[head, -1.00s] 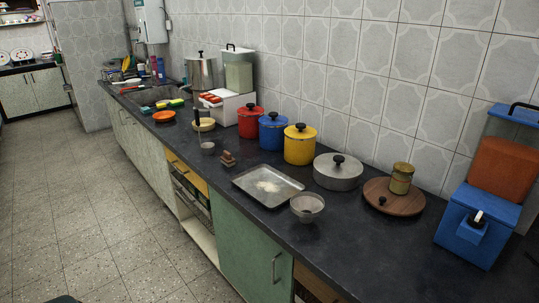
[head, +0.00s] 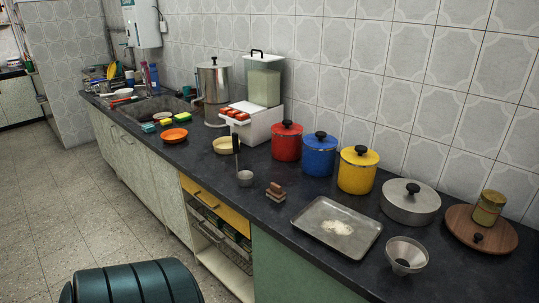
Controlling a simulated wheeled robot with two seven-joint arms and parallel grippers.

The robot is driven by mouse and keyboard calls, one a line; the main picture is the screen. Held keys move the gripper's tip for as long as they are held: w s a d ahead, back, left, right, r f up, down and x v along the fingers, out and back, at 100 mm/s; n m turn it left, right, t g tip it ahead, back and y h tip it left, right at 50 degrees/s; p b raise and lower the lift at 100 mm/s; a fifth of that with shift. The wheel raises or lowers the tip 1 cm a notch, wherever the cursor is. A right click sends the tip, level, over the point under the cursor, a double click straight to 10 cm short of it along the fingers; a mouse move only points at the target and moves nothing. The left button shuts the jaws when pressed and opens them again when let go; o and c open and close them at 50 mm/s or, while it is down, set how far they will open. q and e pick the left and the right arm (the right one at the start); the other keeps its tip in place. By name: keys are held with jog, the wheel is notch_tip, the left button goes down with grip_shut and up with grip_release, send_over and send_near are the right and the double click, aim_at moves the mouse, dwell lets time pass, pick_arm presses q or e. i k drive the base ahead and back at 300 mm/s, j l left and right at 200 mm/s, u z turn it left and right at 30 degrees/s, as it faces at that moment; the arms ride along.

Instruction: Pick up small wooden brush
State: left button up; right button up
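A small brown wooden piece (head: 276,192), stacked-looking with a raised top, sits on the dark counter (head: 220,173) in the head view. It looks like the small wooden brush, but its bristles are too small to make out. It stands between a small grey cup (head: 245,179) and a metal tray (head: 338,228), apart from both. Neither of my grippers is in view.
Red (head: 286,141), blue (head: 319,154) and yellow (head: 357,170) pots stand behind it by the wall. A grey lidded pot (head: 410,203), a bowl (head: 406,255) and a round wooden board (head: 462,229) are to the right. Bare counter lies around the brown piece.

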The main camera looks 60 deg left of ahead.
aim_at(275, 193)
jog(key=k+j, duration=0.1)
jog(key=j, duration=0.3)
jog(key=k+j, duration=0.1)
jog(key=j, duration=0.3)
jog(key=k+j, duration=0.1)
jog(key=j, duration=0.35)
jog(key=k+j, duration=0.1)
jog(key=j, duration=0.3)
